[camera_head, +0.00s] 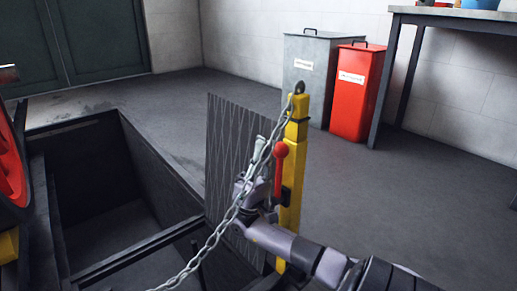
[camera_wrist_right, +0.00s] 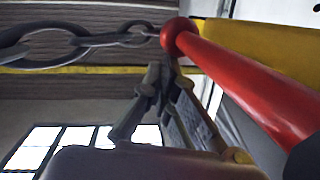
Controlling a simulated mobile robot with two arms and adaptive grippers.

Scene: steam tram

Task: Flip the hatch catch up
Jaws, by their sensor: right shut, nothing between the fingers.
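The hatch catch is a red lever (camera_head: 279,165) with a ball knob at its upper end, on the side of a yellow post (camera_head: 293,180). In the head view it stands knob up. In the right wrist view the red lever (camera_wrist_right: 235,70) runs diagonally close past the fingers. The ribbed hatch plate (camera_head: 228,150) stands upright behind the post. My right gripper (camera_head: 259,148) is shut and empty, just left of the lever; its fingers (camera_wrist_right: 160,82) lie below the knob in the wrist picture. I cannot tell whether it touches the lever. My left gripper is out of view.
A chain (camera_head: 225,222) hangs from the post top and passes in front of my right gripper. An open pit (camera_head: 105,190) with dark edges lies left. A red wheel (camera_head: 10,165) is at the left edge. Grey (camera_head: 312,70) and red bins (camera_head: 357,95) and a workbench (camera_head: 455,16) stand behind.

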